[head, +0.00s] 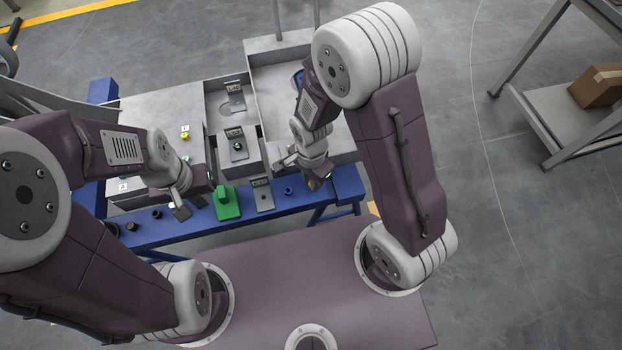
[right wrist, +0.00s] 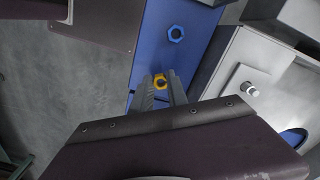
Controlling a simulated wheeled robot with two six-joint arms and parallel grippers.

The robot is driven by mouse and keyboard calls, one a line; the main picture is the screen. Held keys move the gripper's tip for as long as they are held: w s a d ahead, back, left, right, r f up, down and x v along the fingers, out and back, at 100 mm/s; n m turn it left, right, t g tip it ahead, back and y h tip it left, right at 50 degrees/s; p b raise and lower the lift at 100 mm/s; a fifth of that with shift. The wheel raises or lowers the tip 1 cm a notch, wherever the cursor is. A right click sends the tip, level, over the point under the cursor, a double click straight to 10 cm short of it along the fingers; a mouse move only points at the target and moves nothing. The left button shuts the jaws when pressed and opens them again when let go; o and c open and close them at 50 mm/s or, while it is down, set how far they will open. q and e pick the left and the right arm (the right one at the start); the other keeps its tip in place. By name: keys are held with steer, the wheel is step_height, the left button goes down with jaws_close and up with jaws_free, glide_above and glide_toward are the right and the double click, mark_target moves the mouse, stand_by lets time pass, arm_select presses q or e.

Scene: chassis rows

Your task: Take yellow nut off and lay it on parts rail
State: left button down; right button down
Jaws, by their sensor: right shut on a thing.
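The yellow nut (right wrist: 160,82) shows between the fingertips of my right gripper (right wrist: 161,88) in the right wrist view. The gripper is shut on it. Behind the nut lies the blue parts rail (right wrist: 150,55); I cannot tell whether the nut touches it. In the head view the rail (head: 150,238) runs along the front of the bench, and my right gripper (head: 316,180) is over its right end, with the nut mostly hidden. My left gripper (head: 195,207) looks open and empty above the rail, left of the green block.
A blue nut (right wrist: 176,33) lies on the rail near the yellow one. A green block (head: 227,204) and a grey bracket plate (head: 262,194) stand along the rail. Grey trays (head: 290,50) lie behind. Dark parts (head: 131,226) sit on the rail's left half.

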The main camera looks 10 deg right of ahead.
steer(key=shift+f+b, duration=0.35)
steer(key=shift+f, duration=0.2)
steer(key=c, duration=1.2)
jaws_free()
step_height(320, 180, up, 9)
steer(key=p, duration=0.3)
